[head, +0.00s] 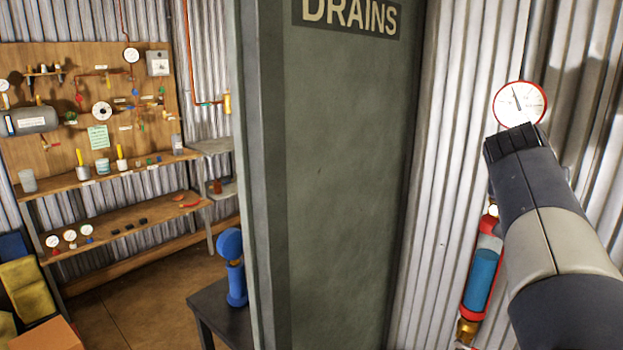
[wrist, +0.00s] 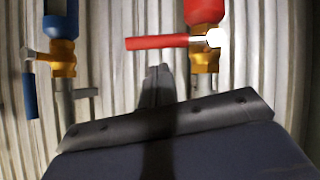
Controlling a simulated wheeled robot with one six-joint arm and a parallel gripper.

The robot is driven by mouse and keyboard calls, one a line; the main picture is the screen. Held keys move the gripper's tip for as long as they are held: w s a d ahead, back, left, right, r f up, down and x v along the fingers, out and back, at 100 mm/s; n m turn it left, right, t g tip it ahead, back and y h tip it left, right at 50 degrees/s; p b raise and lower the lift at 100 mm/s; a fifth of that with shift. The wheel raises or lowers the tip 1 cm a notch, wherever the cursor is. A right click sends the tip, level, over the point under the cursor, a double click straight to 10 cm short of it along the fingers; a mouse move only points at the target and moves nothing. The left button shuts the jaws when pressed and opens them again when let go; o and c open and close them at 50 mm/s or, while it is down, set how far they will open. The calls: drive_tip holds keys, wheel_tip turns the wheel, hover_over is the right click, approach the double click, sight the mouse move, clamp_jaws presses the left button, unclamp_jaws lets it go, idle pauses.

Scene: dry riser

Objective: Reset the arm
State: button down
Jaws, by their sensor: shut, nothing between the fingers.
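My gripper (wrist: 157,76) shows in the wrist view as a dark, narrow pair of fingers pressed together. It holds nothing. It points towards a pale corrugated metal wall, between two valves and apart from both as far as I can see. My arm (head: 555,240) reaches up from the lower right in the head view. The fingers cannot be made out there.
A brass valve (wrist: 205,60) with a red lever is right of my fingers; another brass valve (wrist: 62,58) with a blue handle is left. A gauge (head: 520,104) sits behind my arm. A grey-green DRAINS panel (head: 345,180) stands left of my arm.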

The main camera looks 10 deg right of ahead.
drive_tip(key=w+a+r+n+g+h+p, duration=0.2)
drive_tip(key=w+a+n+g+h+p, duration=0.1)
drive_tip(key=w+a+n+h+p, duration=0.3)
drive_tip(key=shift+w+n+g+h+p, duration=0.3)
drive_tip(key=shift+w+n+h+p, duration=0.3)
drive_tip(key=shift+n+h+p, duration=0.9)
drive_tip(key=shift+a+n+y+p, duration=0.1)
drive_tip(key=shift+n+y+p, duration=0.25)
drive_tip(key=shift+n+y, duration=0.05)
